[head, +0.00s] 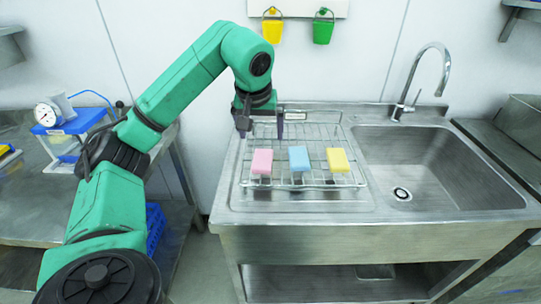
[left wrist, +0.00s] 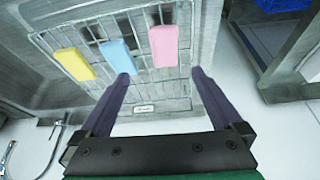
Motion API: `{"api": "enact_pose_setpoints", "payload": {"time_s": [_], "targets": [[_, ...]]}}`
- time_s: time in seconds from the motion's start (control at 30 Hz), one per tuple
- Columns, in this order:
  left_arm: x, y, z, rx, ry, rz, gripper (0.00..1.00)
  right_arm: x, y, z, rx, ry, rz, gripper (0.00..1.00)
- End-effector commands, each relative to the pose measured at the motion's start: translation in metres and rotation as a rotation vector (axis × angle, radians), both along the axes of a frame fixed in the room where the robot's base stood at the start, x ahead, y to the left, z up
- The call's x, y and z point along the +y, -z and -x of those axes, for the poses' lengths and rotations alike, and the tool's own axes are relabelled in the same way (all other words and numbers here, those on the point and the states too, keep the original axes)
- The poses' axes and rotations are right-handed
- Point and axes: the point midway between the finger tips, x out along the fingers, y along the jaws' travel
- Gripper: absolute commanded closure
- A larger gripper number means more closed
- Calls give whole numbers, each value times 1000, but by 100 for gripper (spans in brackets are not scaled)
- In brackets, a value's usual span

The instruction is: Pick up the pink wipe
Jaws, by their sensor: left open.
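The pink wipe (head: 262,162) lies at the left end of a row of three wipes on the wire rack (head: 322,130) of the sink's drainboard. It also shows in the left wrist view (left wrist: 164,46), beyond the fingertips and between their lines. A blue wipe (head: 299,158) lies in the middle and a yellow wipe (head: 338,160) at the right. My left gripper (head: 261,134) is open and empty, above the back left of the rack, behind and above the pink wipe. In the left wrist view the two dark fingers (left wrist: 162,76) are wide apart. My right gripper is not seen.
The sink basin (head: 440,165) with a tall faucet (head: 420,80) is to the right. A yellow bucket (head: 272,28) and a green bucket (head: 323,28) hang on the wall behind. A gauge device (head: 52,112) stands on the left bench. The drainboard in front of the wipes is clear.

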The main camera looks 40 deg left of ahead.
Motion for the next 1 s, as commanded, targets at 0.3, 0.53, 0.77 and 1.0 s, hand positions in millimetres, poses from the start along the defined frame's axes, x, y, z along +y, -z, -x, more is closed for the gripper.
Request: {"api": "enact_pose_setpoints", "payload": {"time_s": [0.3, 0.53, 0.77, 1.0], "targets": [[20, 64, -18, 22, -4, -17, 0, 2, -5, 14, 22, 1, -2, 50], [26, 92, -30, 18, -3, -15, 0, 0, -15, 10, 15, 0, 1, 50], [35, 128, -44, 15, -2, -14, 0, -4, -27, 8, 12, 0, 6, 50], [36, 131, -45, 14, -1, -14, 12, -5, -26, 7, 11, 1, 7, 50]]}}
